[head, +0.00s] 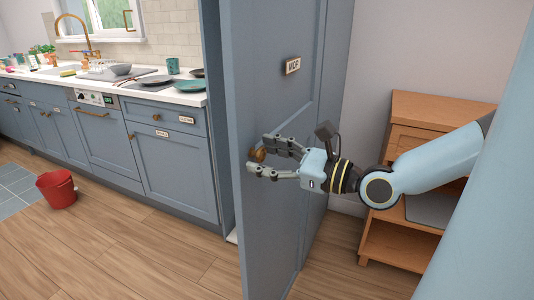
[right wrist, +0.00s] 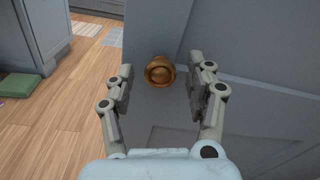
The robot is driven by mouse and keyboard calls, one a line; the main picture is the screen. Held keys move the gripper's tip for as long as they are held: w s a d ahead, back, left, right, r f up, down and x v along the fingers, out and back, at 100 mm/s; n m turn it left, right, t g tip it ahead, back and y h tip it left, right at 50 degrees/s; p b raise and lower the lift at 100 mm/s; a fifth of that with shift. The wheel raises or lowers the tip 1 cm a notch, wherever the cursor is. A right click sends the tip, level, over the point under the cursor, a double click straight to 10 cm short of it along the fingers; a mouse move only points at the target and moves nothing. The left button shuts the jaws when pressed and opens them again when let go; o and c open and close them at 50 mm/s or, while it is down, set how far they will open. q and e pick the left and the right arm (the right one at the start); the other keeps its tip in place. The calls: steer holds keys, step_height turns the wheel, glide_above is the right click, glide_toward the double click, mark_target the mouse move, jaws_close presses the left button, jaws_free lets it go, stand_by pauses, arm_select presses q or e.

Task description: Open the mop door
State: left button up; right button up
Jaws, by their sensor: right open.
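The mop door (head: 282,120) is a tall blue-grey panel door with a small label reading MOP (head: 292,66). It also fills much of the right wrist view (right wrist: 240,55). Its round brass knob (head: 257,154) is near the door's left edge. My right gripper (head: 258,155) is open at the knob, with one finger above it and one below it in the head view. In the right wrist view the knob (right wrist: 160,71) shows ahead between the two fingertips, with visible gaps on both sides. I cannot tell whether the door is ajar. My left gripper is not in view.
Blue kitchen cabinets (head: 175,168) with a sink and dishes on the counter line the left. A red bucket (head: 57,188) stands on the wooden floor. A wooden shelf unit (head: 400,105) stands right of the door, behind my right arm.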

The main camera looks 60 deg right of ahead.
steer(key=s, duration=0.7)
steer(key=shift+s+d, duration=0.25)
